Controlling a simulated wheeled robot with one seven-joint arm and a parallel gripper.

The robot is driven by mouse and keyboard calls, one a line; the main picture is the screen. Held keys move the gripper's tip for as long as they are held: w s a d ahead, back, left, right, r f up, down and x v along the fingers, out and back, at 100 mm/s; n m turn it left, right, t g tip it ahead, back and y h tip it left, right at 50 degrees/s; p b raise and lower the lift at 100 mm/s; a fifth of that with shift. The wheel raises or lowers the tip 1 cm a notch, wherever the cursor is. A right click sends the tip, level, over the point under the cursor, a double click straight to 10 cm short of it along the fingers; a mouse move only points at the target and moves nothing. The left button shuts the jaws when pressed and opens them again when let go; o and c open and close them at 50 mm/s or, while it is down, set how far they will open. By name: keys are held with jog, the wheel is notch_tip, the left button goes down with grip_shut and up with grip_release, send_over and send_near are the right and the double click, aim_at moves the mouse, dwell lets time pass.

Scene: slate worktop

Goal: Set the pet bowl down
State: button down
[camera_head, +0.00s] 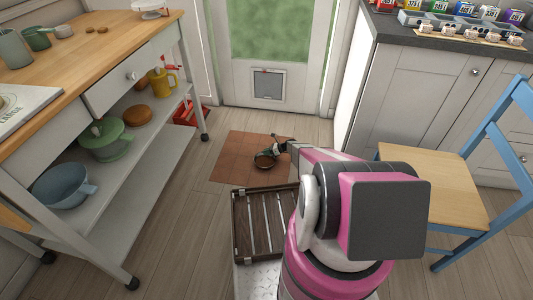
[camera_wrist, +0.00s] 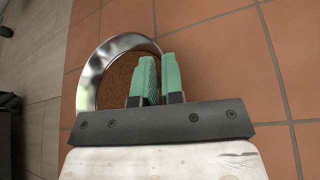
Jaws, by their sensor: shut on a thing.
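The pet bowl (camera_wrist: 97,72) is a round, shiny metal bowl with brown contents. In the wrist view my gripper (camera_wrist: 156,78) is shut on its near right rim, with one green finger inside and the other outside. In the head view the bowl (camera_head: 265,162) is small and dark, at the end of my arm, over the terracotta tile patch (camera_head: 232,168). The tiles (camera_wrist: 215,50) also fill most of the wrist view. My gripper (camera_head: 277,150) partly covers the bowl in the head view. I cannot tell whether the bowl touches the tiles.
A wooden-topped trolley (camera_head: 105,58) with kitchenware stands at left. A door with a pet flap (camera_head: 269,85) is behind the tiles. Grey cabinets (camera_head: 415,110) and a blue chair with a wooden seat (camera_head: 430,185) stand at right. A dark slatted tray (camera_head: 240,228) is nearer me.

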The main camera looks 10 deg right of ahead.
jog(key=c, duration=1.2)
grip_release()
jog(key=shift+c, duration=0.2)
